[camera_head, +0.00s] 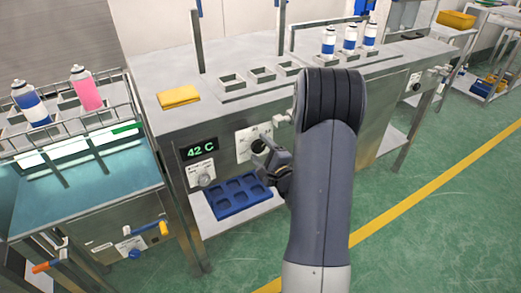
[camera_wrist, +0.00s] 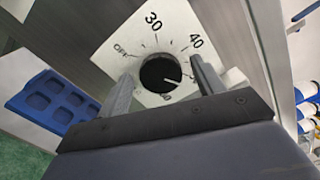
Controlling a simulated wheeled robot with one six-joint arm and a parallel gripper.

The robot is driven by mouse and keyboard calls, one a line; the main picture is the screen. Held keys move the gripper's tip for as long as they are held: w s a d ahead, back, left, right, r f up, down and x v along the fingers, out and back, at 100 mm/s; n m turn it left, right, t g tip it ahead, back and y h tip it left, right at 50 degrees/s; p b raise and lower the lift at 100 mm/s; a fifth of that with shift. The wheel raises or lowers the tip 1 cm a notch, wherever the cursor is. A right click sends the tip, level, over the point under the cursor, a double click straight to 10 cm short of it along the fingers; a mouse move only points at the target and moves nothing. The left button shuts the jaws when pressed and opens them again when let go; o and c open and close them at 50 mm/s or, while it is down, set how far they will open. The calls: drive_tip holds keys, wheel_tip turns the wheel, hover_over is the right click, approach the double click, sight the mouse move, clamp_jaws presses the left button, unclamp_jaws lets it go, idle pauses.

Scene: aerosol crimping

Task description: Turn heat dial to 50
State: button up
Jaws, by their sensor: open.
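A further number below the knob is only partly legible. The knob's white pointer line points right and slightly down, past the 40 mark. My gripper (camera_wrist: 161,69) is open, with one finger left and one right of the knob; I cannot tell whether they touch it. The right finger hides part of the scale. In the head view my gripper (camera_head: 270,158) is at the dial plate (camera_head: 246,136) on the bench front. A display (camera_head: 199,148) reads 42 C in green.
A second knob (camera_head: 204,180) is below the display. A blue compartment tray (camera_head: 240,212) lies on the lower shelf. A yellow cloth (camera_head: 178,97) and several cans (camera_head: 349,40) are on the bench top. A wire rack (camera_head: 100,110) stands left. Green floor is free at right.

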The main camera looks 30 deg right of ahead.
drive_tip(key=s, duration=1)
drive_tip(key=shift+s+d, duration=0.15)
drive_tip(key=shift+d, duration=0.05)
drive_tip(key=w, duration=1.1)
drive_tip(key=shift+a, duration=0.2)
drive_tip(key=shift+s, duration=0.15)
